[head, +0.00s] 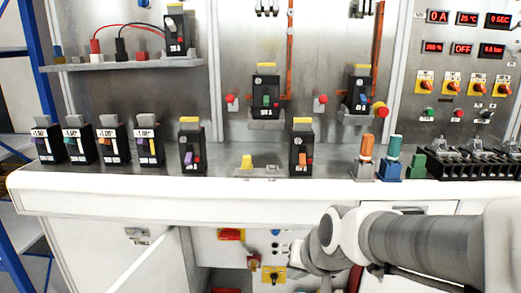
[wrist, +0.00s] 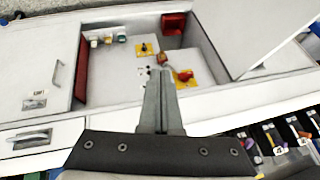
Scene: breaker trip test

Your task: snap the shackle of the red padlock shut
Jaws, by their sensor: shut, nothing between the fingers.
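A small red padlock (head: 254,262) hangs in the open cabinet under the counter, below a red-and-yellow switch (head: 231,235). In the wrist view the padlock (wrist: 165,61) shows as a small reddish body just beyond my fingertips, with a grey shackle partly beside them. The shackle's exact position is too small to tell. My gripper (wrist: 158,72) is shut and empty, its fingers pointing into the cabinet. In the head view it is to the right of the padlock, partly hidden by my own arm. I cannot tell whether it touches the padlock.
A yellow plate with a black knob (head: 272,275) is close below and right of the padlock. A red box (wrist: 173,24) is deeper in the wrist view. The white counter front (head: 130,205) and open door (wrist: 258,35) border the opening.

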